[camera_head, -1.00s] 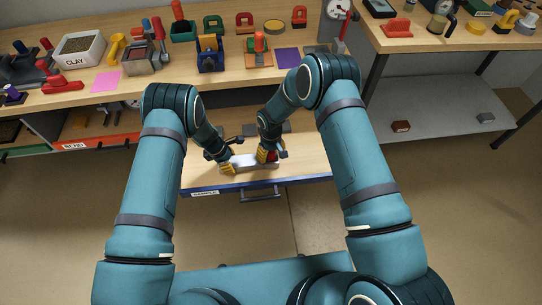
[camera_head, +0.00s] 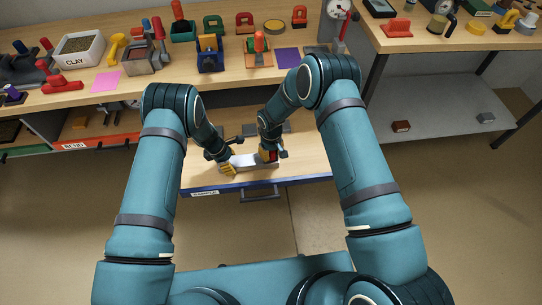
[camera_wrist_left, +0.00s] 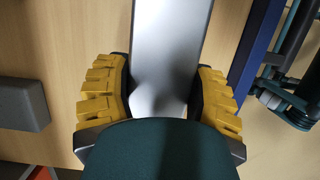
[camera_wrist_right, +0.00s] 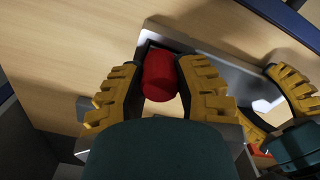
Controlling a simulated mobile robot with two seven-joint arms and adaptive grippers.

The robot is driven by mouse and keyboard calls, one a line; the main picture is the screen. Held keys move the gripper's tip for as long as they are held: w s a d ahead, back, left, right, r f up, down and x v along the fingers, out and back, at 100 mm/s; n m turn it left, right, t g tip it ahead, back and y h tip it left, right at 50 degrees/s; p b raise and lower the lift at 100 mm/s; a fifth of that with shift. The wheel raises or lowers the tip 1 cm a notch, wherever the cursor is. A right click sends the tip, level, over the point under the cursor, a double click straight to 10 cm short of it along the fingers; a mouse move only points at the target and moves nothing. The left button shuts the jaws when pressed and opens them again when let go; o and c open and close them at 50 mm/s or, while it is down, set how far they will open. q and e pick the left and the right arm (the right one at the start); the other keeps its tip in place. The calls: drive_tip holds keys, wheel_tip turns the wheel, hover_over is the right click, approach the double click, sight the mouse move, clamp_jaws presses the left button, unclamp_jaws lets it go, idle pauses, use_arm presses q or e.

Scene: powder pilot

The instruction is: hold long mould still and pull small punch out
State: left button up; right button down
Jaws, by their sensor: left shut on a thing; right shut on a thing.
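The long mould (camera_head: 250,161) is a light grey metal block lying in the open drawer. My left gripper (camera_head: 227,167) is shut on its left end; in the left wrist view the yellow fingers (camera_wrist_left: 160,95) press both sides of the mould (camera_wrist_left: 170,50). My right gripper (camera_head: 268,154) is shut on the small punch, whose red handle (camera_wrist_right: 160,75) shows between the yellow fingers (camera_wrist_right: 158,85) in the right wrist view. The punch is at the mould's right end, over a dark-walled recess. How deep its lower part sits is hidden.
The drawer front (camera_head: 262,187) is blue with a label. Dark grey blocks lie behind the mould, one also in the left wrist view (camera_wrist_left: 22,104). The workbench above holds a clay box (camera_head: 80,48), a pink sheet (camera_head: 106,82) and several tools. Bare drawer floor surrounds the mould.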

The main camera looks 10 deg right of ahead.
drive_tip(key=shift+r, duration=0.9)
drive_tip(key=shift+r, duration=2.65)
use_arm(q)
drive_tip(key=o, duration=1.4)
drive_tip(key=shift+v, duration=3.8)
